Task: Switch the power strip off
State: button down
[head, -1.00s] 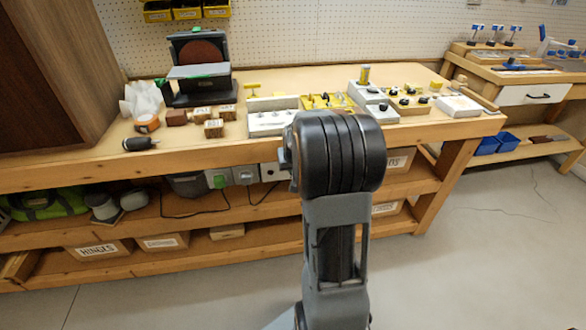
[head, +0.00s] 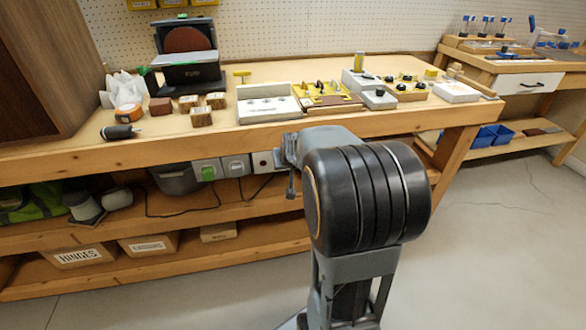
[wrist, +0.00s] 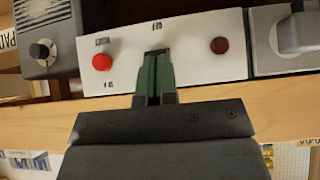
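A white panel (wrist: 185,50) is mounted along the bench's front edge. It carries a red round button (wrist: 103,62), a dark red round part (wrist: 220,45) and small marks I cannot read. In the head view the panel (head: 263,163) shows partly under the bench top, left of my arm. I cannot tell for sure which fixture is the power strip. My gripper (wrist: 157,58) has its two green-padded fingers together, with nothing seen between them. The fingertips are over the panel's middle, between the two round parts. They hide what lies behind them; contact cannot be told.
A grey unit with a black knob (wrist: 40,51) and a grey plate with a raised plug-like part (wrist: 299,33) flank the panel. A green-fronted unit (head: 208,173) hangs farther left. The wooden bench edge (head: 110,154) is just above; cables and boxes sit below.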

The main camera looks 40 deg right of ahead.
jog(key=b, duration=0.1)
jog(key=f+t+b, duration=0.1)
jog(key=shift+s+a+f+b, duration=0.15)
jog(key=shift+s+f+b, duration=0.05)
jog(key=shift+f+b, duration=0.1)
jog(key=shift+s+f, duration=0.1)
jog(key=shift+r, duration=0.2)
jog(key=shift+r+p, duration=0.6)
jog(key=shift+r, duration=0.1)
